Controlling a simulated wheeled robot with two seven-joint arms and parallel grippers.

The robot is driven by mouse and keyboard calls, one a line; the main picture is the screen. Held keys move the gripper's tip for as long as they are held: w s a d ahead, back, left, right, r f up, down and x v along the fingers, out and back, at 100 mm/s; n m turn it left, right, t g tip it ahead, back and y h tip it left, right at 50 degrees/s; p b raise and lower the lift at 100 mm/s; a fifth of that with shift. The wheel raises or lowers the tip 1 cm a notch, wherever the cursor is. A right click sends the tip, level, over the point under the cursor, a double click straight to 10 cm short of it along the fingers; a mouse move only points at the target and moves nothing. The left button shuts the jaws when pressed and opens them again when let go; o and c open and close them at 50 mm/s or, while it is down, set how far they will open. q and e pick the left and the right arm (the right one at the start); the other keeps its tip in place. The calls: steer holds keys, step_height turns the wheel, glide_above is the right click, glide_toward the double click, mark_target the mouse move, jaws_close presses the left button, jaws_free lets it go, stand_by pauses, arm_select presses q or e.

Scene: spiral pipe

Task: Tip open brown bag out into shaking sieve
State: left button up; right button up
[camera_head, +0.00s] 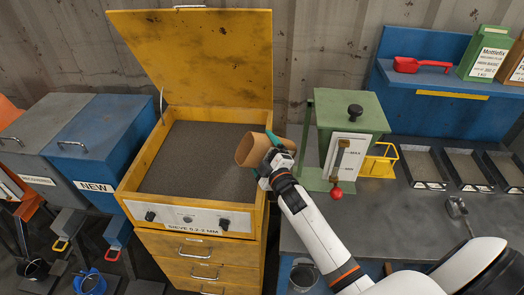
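The sieve (133,186) is a yellow cabinet with its lid (195,45) raised and a dark grey bed inside. A control panel labelled "SIEVE 0.2-2 MM" is on its front. The brown bag (246,150) is over the right edge of the sieve, lying tilted on its side with one end facing left over the bed. My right gripper (274,146), with teal fingertips, is at the bag's right end and appears shut on it. The bag's inside is hard to make out. No material is seen falling. My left gripper is not in view.
A green machine (361,116) with a red-knobbed lever stands right of the sieve. A yellow wire frame (380,161) and several grey trays are farther right. A blue shelf (425,80) holds a red scoop (420,65) and a green Mottlefix bag (485,54). Blue and grey bins stand left.

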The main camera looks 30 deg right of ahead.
steer(key=shift+r+m+p, duration=0.5)
steer(key=shift+r+m, duration=0.4)
steer(key=shift+r+m+p, duration=0.15)
steer(key=shift+m+p, duration=0.2)
steer(key=shift+m, duration=0.55)
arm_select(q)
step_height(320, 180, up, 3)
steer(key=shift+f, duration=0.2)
arm_select(e)
steer(key=m, duration=0.1)
steer(key=a+m, duration=0.1)
steer(key=m, duration=0.1)
steer(key=shift+p, duration=0.4)
steer(key=m, duration=0.1)
steer(key=a+m, duration=0.1)
steer(key=m, duration=0.1)
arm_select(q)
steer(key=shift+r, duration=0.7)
arm_select(e)
steer(key=shift+f, duration=0.2)
